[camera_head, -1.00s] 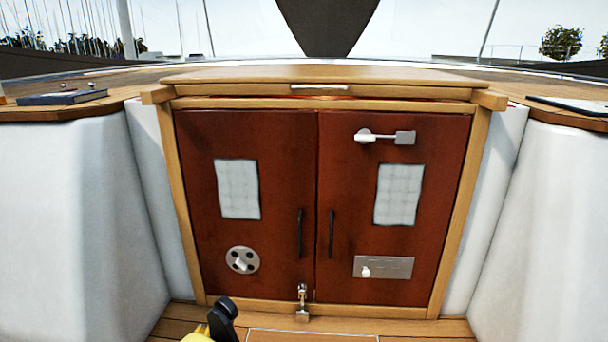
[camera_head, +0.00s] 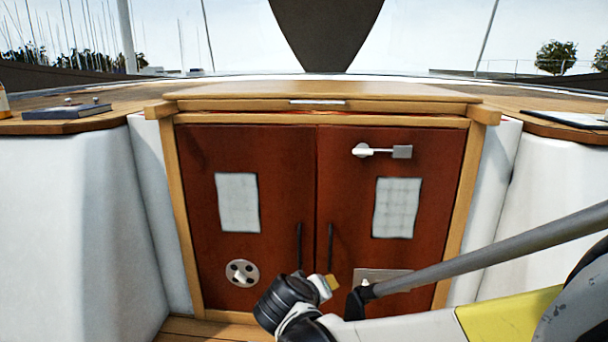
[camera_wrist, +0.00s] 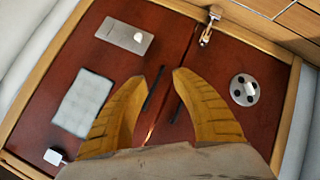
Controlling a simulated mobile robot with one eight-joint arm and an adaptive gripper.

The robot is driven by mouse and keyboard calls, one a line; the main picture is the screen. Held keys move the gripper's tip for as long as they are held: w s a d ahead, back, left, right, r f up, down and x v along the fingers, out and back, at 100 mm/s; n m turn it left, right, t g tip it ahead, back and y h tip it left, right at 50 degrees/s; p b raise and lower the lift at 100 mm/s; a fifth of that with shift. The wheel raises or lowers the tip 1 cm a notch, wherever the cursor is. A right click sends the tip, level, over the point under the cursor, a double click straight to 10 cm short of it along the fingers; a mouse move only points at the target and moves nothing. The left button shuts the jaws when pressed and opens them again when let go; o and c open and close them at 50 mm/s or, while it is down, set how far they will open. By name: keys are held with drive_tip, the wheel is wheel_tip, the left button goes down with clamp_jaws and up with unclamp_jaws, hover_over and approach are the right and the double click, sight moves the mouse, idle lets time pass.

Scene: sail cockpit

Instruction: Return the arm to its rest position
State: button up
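My arm reaches in from the lower right of the head view, in front of the red-brown double doors (camera_head: 270,160). My gripper (camera_head: 332,284) is at its end, near the lower middle of the doors, small and partly hidden by the black wrist. In the wrist view my gripper (camera_wrist: 162,74) shows two yellow fingers, spread apart with nothing between them. The doors (camera_wrist: 110,70) fill the wrist view behind the fingers, turned upside down. I cannot tell how far the fingers are from the doors.
A grey rod (camera_head: 490,250) with a black end crosses the lower right; I cannot tell what it belongs to. A latch (camera_wrist: 210,25) sits at the doors' bottom. White walls (camera_head: 70,220) flank the doors. A blue book-like object (camera_head: 68,111) lies on the left ledge.

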drive_tip(key=s+d+r+m+g+y, duration=0.1)
drive_tip(key=s+d+r+m+g, duration=0.15)
drive_tip(key=s+d, duration=0.75)
drive_tip(key=s+d+m+y, duration=0.1)
drive_tip(key=s+d, duration=0.4)
drive_tip(key=s, duration=0.8)
drive_tip(key=shift+s+m+y, duration=0.15)
drive_tip(key=shift+m+y, duration=0.2)
drive_tip(key=shift+y, duration=0.45)
drive_tip(key=shift+f+g, duration=0.1)
drive_tip(key=shift+g, duration=0.15)
